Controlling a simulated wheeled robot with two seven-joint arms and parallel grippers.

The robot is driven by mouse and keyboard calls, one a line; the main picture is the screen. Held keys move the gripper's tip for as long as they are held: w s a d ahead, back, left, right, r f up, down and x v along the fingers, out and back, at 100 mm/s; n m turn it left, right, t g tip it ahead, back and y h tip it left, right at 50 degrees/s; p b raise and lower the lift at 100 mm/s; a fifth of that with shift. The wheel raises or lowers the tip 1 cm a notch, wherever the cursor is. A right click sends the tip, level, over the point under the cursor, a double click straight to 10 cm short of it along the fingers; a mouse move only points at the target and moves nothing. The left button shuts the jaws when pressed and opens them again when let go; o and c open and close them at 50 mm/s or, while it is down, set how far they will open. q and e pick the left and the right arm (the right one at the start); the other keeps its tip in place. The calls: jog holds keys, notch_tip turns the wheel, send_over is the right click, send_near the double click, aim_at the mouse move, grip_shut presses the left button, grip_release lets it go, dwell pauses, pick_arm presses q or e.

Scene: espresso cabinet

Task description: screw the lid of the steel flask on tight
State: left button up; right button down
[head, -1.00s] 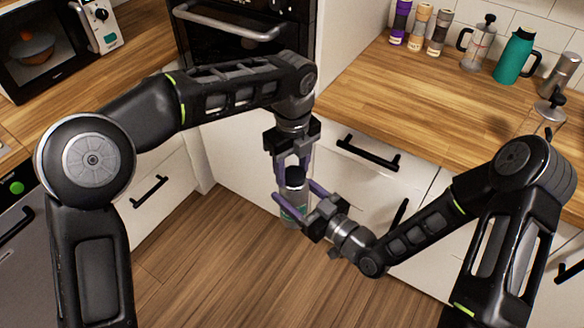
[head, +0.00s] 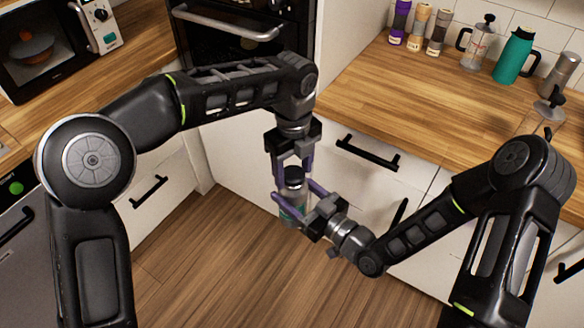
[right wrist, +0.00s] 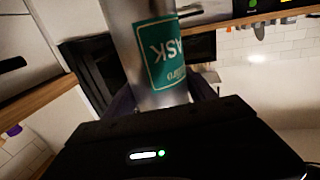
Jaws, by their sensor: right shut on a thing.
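The steel flask (head: 290,213) stands about upright in the air in front of the white drawers, with a teal label; its steel body and label also fill the middle of the right wrist view (right wrist: 126,40). Its black lid (head: 294,174) sits on top; whether it is tight cannot be seen. My right gripper (head: 296,195) is shut on the flask body from the right, its purple fingers on either side. My left gripper (head: 293,172) points down from above, its purple fingers apart on either side of the lid, seemingly without gripping it.
The right wooden counter (head: 400,85) holds several jars, a French press (head: 478,48), a teal jug (head: 515,55) and a steel pot (head: 560,75) along the back. An oven (head: 225,35) and a microwave (head: 40,45) are at the back left. Wooden floor below is clear.

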pick_arm(q)
jog(key=shift+o, duration=1)
jog(key=shift+a, duration=0.1)
jog(key=shift+w, duration=0.1)
jog(key=shift+r, duration=0.15)
jog(key=shift+r, duration=2.15)
